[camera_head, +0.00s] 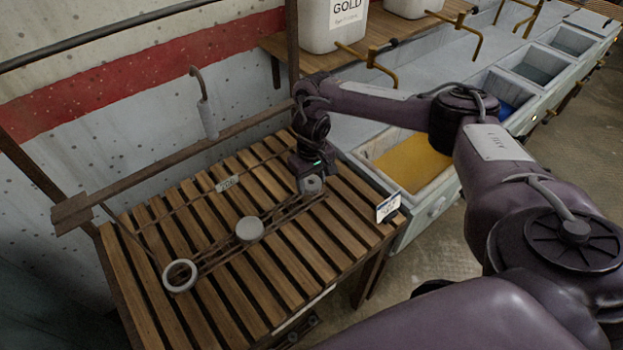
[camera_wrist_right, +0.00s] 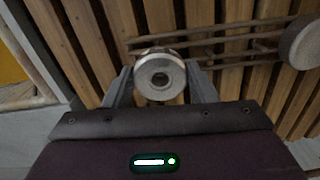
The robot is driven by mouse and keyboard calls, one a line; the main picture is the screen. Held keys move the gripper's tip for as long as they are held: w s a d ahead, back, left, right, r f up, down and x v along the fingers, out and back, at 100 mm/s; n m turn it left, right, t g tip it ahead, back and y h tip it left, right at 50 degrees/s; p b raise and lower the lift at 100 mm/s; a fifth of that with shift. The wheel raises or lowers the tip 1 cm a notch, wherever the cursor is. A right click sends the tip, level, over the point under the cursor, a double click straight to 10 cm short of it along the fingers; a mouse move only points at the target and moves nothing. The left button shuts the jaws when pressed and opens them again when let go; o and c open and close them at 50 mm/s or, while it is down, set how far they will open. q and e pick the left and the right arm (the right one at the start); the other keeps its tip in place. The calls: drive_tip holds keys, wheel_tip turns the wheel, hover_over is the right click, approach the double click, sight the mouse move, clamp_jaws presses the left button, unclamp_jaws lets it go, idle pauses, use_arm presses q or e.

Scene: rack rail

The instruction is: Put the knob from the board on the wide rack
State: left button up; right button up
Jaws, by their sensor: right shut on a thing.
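In the head view the knob (camera_head: 312,185) shows just below the right gripper (camera_head: 311,172), at the right end of a low rack of thin brown rails (camera_head: 283,214). Whether the knob touches the rails is not clear. A grey disc (camera_head: 249,228) sits midway along the rack, and a grey ring (camera_head: 180,275) is at its left end. I cannot tell which part is the board. My left gripper is not in view.
The rack lies on a slatted wooden table (camera_head: 205,318). A small tag (camera_head: 228,183) marks thinner rails behind it. A white label (camera_head: 388,208) is at the table's right corner. A trough with a yellow bottom (camera_head: 413,160) lies to the right, and a hanging grey handle (camera_head: 207,118) behind.

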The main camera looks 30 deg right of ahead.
drive_tip(key=shift+f, duration=0.2)
drive_tip(key=shift+f+b, duration=0.7)
drive_tip(key=shift+f, duration=0.45)
drive_tip(key=shift+f, duration=0.15)
drive_tip(key=o, duration=1.1)
